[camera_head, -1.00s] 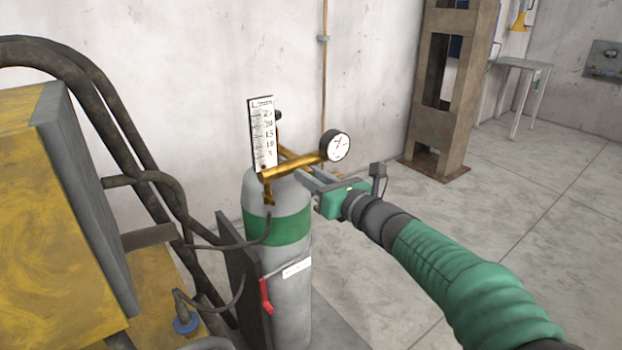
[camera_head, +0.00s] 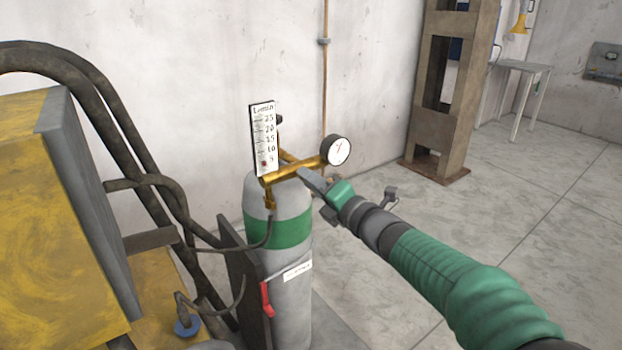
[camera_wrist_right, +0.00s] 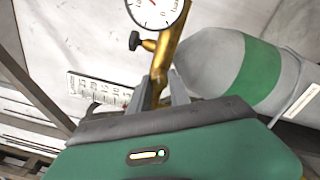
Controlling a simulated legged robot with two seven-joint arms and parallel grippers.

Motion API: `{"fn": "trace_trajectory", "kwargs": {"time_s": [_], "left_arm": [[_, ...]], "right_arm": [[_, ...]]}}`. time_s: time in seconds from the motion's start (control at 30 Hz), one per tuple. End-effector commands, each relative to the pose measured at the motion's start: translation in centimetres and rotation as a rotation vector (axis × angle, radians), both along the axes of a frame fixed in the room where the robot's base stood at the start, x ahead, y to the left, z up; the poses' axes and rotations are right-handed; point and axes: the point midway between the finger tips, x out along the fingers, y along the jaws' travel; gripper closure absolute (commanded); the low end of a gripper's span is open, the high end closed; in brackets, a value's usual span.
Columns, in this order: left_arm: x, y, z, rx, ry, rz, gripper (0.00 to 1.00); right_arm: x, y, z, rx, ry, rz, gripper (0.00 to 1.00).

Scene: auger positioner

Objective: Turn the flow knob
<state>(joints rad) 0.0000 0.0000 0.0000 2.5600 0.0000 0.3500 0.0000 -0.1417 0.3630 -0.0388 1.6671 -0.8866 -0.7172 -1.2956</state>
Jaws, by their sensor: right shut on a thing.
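A gas cylinder (camera_head: 290,308) with a green band carries a brass regulator (camera_head: 292,171). A white flow scale (camera_head: 263,140) stands upright on the left of the regulator, and a round gauge (camera_head: 336,149) is on its right. My right gripper (camera_head: 302,175) is at the front of the regulator, above the cylinder top. In the wrist view its two fingers (camera_wrist_right: 161,92) close around a part at the brass body. I take this part to be the flow knob; the fingers hide most of it. The left gripper is out of view.
A small black knob (camera_wrist_right: 135,41) sticks out from the brass near the gauge in the wrist view. A yellow machine (camera_head: 60,220) with dark bent pipes fills the left. A red handle (camera_head: 266,299) hangs before the cylinder.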

Motion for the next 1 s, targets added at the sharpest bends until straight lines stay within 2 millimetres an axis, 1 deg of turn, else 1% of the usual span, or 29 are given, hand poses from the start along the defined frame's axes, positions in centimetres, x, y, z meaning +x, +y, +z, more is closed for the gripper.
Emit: {"fn": "trace_trajectory", "kwargs": {"time_s": [0.03, 0.57, 1.0], "left_arm": [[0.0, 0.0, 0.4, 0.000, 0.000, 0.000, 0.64], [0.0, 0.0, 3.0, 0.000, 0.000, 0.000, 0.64], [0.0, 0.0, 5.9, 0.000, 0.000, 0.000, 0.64]], "right_arm": [[0.1, -0.2, 0.3, 0.035, 0.022, -0.004, 1.00], [0.1, -0.3, 0.3, 0.442, 0.320, -0.006, 1.00], [0.1, -0.3, 0.3, 0.780, 0.567, -0.008, 1.00]]}}
